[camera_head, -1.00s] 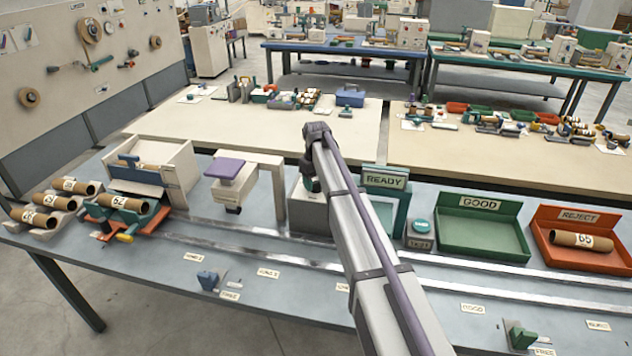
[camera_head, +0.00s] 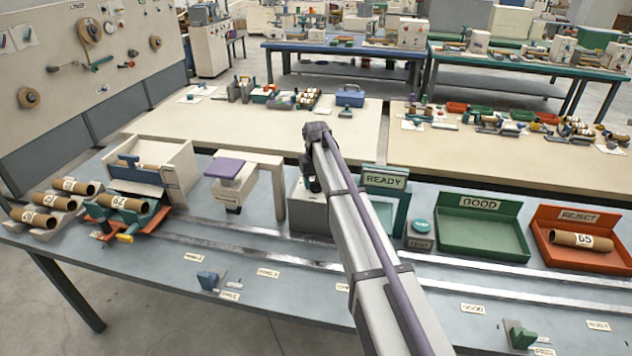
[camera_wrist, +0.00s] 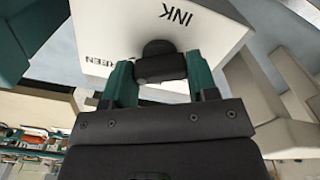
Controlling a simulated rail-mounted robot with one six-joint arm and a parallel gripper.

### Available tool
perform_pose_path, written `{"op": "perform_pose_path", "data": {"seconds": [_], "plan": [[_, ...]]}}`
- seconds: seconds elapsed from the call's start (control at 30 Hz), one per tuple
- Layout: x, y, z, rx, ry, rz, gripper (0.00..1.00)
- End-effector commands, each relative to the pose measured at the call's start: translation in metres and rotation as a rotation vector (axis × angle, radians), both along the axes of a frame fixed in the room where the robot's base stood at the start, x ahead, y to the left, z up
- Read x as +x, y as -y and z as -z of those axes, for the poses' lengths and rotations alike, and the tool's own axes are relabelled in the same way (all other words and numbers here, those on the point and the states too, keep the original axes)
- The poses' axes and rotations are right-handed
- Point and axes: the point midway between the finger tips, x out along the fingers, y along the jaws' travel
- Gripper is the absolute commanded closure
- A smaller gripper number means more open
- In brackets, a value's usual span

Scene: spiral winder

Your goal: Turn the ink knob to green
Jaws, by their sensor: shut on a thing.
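The ink box (camera_wrist: 195,25) is white and fills the upper middle of the wrist view, with "INK" printed on it and a label ending in "EEN" partly hidden at its left. Its dark round knob (camera_wrist: 160,62) sits between the green fingers of my gripper (camera_wrist: 160,76), which is shut on it. Which mark the knob points to cannot be told.
The green READY stand (camera_head: 385,180) is just right of my arm, with a teal-topped button box (camera_head: 420,233) beside it. The purple-topped press (camera_head: 228,170) stands to the left. A green GOOD tray (camera_head: 480,245) and an orange REJECT tray (camera_head: 610,258) holding a tube are at right.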

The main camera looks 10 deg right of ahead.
Motion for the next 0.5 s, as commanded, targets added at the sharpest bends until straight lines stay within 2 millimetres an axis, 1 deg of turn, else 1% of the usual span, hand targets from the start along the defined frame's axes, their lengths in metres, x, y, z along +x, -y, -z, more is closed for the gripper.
{"op": "perform_pose_path", "data": {"seconds": [0.03, 0.07, 0.1, 0.3, 0.5], "plan": [[0.0, 0.0001, 0.0, 0.0, 0.0, 0.002, 0.7], [0.0, 0.0001, 0.0, 0.0, 0.0, 0.002, 0.45], [0.0, 0.0001, 0.0, 0.0, 0.0, 0.002, 0.41], [0.0001, 0.0001, 0.0, 0.0, 0.0, 0.0, 0.22], [0.0001, 0.0001, -0.0001, 0.0, 0.0, 0.0, 0.21]]}}
